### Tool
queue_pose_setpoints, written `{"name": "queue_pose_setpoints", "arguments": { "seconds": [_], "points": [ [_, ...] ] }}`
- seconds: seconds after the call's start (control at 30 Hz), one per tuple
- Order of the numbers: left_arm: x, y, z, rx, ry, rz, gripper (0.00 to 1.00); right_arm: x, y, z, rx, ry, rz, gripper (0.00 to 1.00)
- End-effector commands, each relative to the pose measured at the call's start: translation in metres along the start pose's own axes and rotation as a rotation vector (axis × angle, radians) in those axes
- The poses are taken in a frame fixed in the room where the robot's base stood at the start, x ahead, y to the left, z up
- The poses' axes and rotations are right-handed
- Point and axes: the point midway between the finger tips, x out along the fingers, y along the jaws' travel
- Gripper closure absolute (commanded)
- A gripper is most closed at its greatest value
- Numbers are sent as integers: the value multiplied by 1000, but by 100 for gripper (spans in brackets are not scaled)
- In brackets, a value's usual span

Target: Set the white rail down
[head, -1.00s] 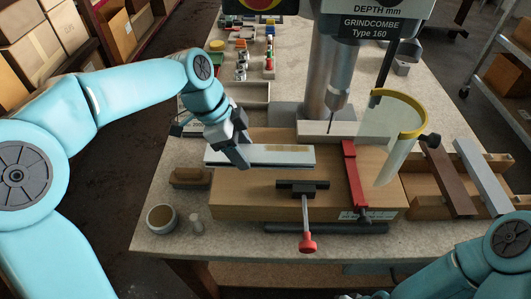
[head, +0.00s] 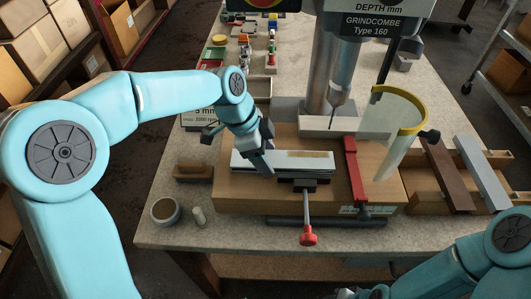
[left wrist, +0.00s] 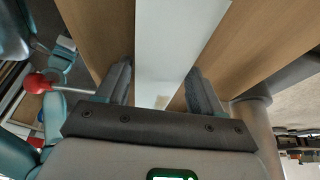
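The white rail (head: 275,163), with a tan patch toward its right end, lies level over the wooden board (head: 235,202), behind the black clamp (head: 298,185). My left gripper (head: 262,168) is shut on the rail toward its left end. In the left wrist view the rail (left wrist: 168,45) runs between the two fingers of my left gripper (left wrist: 160,80), which sit against its sides. I cannot tell whether the rail's underside touches the board. Of my right arm, the forearm shows at bottom right; its wrist end is mostly cut off by the frame's lower edge.
A red bar (head: 355,175) stands across the board to the right of the rail. The drill (head: 338,95) is behind, with a yellow-rimmed clear guard (head: 400,140). A brown profile (head: 447,175) and a pale one (head: 481,173) lie on a wooden rack. A cup (head: 166,211) stands front left.

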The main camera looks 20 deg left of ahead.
Motion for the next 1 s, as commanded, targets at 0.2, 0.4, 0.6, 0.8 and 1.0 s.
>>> {"name": "queue_pose_setpoints", "arguments": {
  "seconds": [0.2,0.4,0.6,0.8,1.0],
  "points": [
    [0,0,0,0,0,0,19,0,0,0,0,0,0,57],
    [-7,0,-2,0,1,-2,19,-4,-1,0,0,1,0,57],
    [-46,-1,-2,0,2,-6,19,-2,-1,0,0,0,0,57],
    [-92,-1,-1,-1,1,-4,19,-4,-1,0,0,0,0,57],
    [-118,0,-1,0,0,-2,19,-5,-2,0,0,0,0,57]
  ]
}}
